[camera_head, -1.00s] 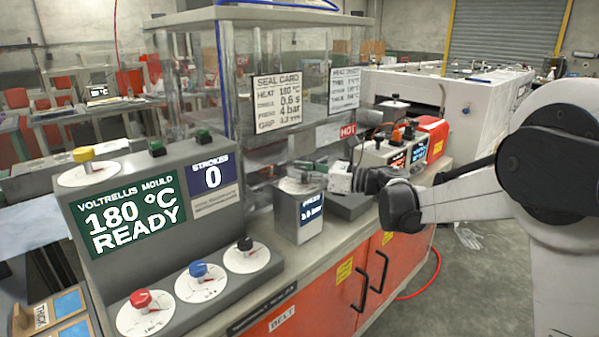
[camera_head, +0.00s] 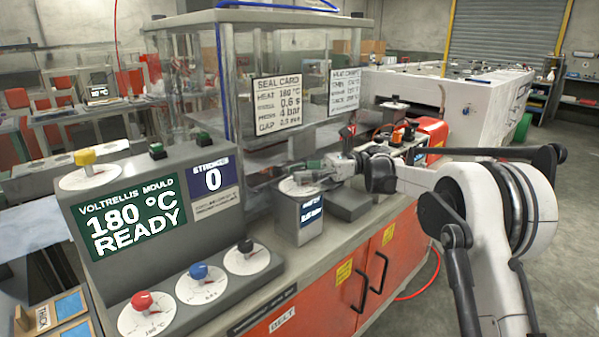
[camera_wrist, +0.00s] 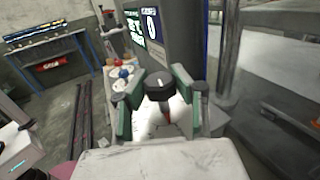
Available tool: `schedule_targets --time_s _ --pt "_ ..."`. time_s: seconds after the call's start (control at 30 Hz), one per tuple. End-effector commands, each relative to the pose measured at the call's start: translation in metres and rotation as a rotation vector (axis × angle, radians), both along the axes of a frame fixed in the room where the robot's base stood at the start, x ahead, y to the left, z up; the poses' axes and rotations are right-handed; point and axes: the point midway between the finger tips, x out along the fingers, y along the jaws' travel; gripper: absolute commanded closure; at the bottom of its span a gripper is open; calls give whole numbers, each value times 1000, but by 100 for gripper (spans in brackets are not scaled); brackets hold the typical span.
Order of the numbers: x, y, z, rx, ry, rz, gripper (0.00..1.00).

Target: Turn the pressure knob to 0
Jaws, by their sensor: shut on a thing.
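A small grey box (camera_head: 298,220) stands on the bench, with a white dial (camera_head: 291,187) on top and a blue label whose text is too blurred to read. My gripper (camera_head: 310,172) reaches over the dial from the right. In the wrist view, a black knob (camera_wrist: 158,86) with a white mark sits between the two green-padded fingers (camera_wrist: 160,105). My gripper is shut on it. A red pointer shows below the knob over the white dial. The fingers hide part of the dial, so its reading cannot be told.
The mould console (camera_head: 210,265) stands left, with red (camera_head: 141,301), blue (camera_head: 199,271), black (camera_head: 245,245) and yellow (camera_head: 84,155) knobs. Its screen reads 180 °C READY. A clear enclosure (camera_head: 290,40) with a seal card (camera_head: 278,103) stands behind. A grey block lies right of the box.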

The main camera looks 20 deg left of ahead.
Motion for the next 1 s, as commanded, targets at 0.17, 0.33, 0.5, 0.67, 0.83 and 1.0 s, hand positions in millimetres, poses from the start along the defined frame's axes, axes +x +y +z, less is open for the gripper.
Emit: schedule_targets --time_s 0.17,0.33,0.5,0.67,0.83,1.0 --pt "0 1 0 1 1 23 100" --pt "0 1 0 1 1 28 100" --pt "-1 1 0 1 1 27 100" --pt "-1 1 0 0 0 26 61" --pt "0 1 0 0 0 26 52" --pt "0 0 1 0 0 26 52"
